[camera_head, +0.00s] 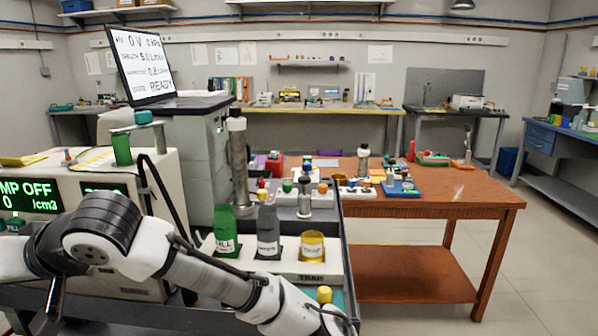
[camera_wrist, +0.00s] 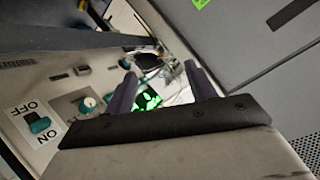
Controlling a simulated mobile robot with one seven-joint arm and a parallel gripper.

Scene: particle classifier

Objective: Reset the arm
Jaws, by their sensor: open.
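My white and black arm (camera_head: 150,250) reaches from the left edge to the bottom middle of the head view. Its end runs out of the bottom of that view, so the gripper cannot be made out there. In the wrist view my gripper (camera_wrist: 160,85) has two dark fingers standing apart with nothing between them. Beyond the fingers a machine panel shows a green lit display (camera_wrist: 146,101) and an ON/OFF switch (camera_wrist: 39,125).
A device with a green "MP OFF" display (camera_head: 30,189) stands at the left, close to my arm. A holder (camera_head: 290,268) with green, grey and yellow containers is just beyond the arm. A wooden table (camera_head: 430,208) stands to the right. Floor at the right is clear.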

